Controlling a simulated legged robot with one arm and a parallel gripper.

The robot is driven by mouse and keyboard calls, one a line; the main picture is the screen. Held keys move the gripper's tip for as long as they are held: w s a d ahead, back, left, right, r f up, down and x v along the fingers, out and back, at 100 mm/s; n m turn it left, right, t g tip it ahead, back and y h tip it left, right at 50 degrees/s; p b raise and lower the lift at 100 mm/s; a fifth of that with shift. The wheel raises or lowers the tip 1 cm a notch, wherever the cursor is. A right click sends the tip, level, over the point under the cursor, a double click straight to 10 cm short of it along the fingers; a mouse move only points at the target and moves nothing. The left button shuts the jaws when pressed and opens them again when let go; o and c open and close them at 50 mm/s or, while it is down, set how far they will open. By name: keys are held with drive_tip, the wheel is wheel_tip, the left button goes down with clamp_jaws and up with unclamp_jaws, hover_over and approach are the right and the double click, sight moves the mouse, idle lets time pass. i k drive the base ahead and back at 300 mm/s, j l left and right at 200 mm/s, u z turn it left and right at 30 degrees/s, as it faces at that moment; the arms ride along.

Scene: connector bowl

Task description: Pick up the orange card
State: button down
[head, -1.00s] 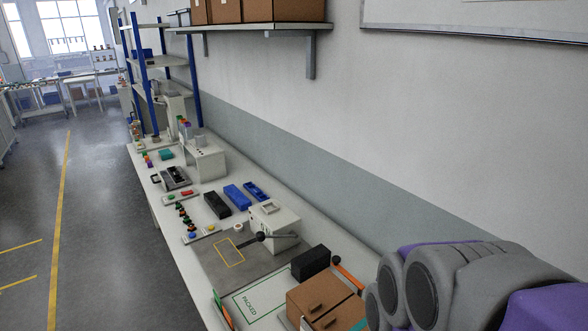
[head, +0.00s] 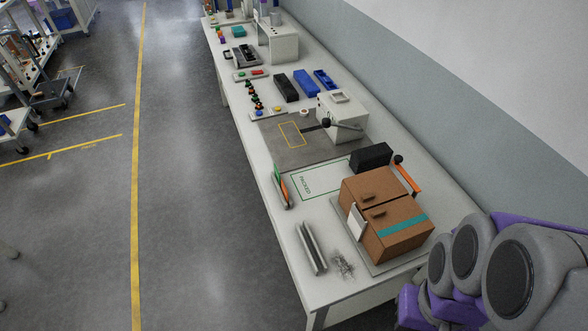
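No flat orange card shows clearly in the head view. A thin upright item with orange and green faces (head: 281,187) stands at the bench's left edge, beside the area marked PACKED; it is too small to tell whether it is a card. A long orange piece (head: 407,178) lies behind the cardboard boxes, partly hidden by them. My arm's grey and purple links fill the lower right corner. My gripper's fingers do not show.
The long white bench (head: 318,280) runs along the wall. Two brown cardboard boxes (head: 390,240), a black box (head: 371,157), a white lever device (head: 343,118) and grey upright plates (head: 312,248) stand on it. Open grey floor (head: 200,220) with yellow lines lies left of the bench.

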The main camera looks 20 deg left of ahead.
sight(284, 190)
drive_tip(key=l+u, duration=0.3)
drive_tip(key=l, duration=0.2)
drive_tip(key=l+u, duration=0.3)
drive_tip(key=l, duration=0.2)
drive_tip(key=k+u, duration=0.1)
drive_tip(key=i+j+u, duration=0.1)
drive_tip(key=i, duration=0.15)
drive_tip(key=i+j+z, duration=0.15)
drive_tip(key=j, duration=0.15)
drive_tip(key=j+z, duration=0.35)
drive_tip(key=j, duration=0.3)
drive_tip(key=j+z, duration=0.4)
drive_tip(key=j, duration=0.25)
drive_tip(key=k+j+z, duration=0.1)
drive_tip(key=z, duration=0.2)
drive_tip(key=k+j+z, duration=0.1)
drive_tip(key=j+z, duration=0.25)
drive_tip(key=i+l+u, duration=0.1)
drive_tip(key=u, duration=0.25)
drive_tip(key=l+u, duration=0.35)
